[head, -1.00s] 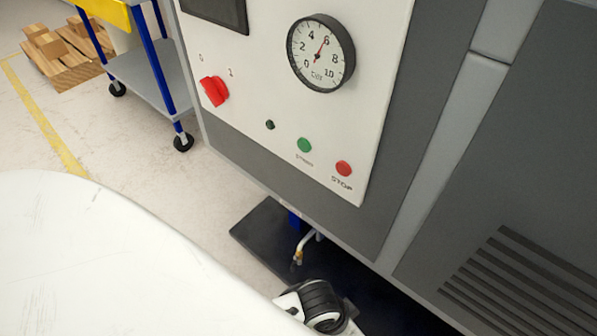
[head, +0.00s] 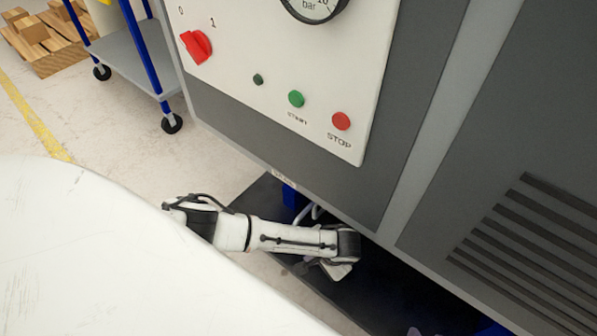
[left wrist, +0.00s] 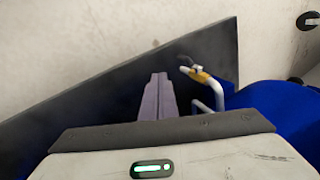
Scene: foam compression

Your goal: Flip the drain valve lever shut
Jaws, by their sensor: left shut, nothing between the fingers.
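The drain valve shows in the left wrist view with a yellow-orange body (left wrist: 200,76) on a bent white pipe (left wrist: 208,98). A small dark and pale part at its upper left end looks like the lever (left wrist: 187,64); its exact position is hard to tell. My left gripper (left wrist: 160,76) is shut and empty, its fingertips left of the valve and apart from it in the picture. In the head view my left gripper (head: 338,270) is low beside the machine, under its panel. There my arm hides the valve, and only the white pipe (head: 314,211) shows.
The grey machine (head: 290,170) with its control panel (head: 262,105) overhangs the valve area. A dark plate (head: 262,196) lies on the floor below. A blue body (left wrist: 275,120) stands right of the pipe. A blue-legged cart (head: 130,68) is at the upper left.

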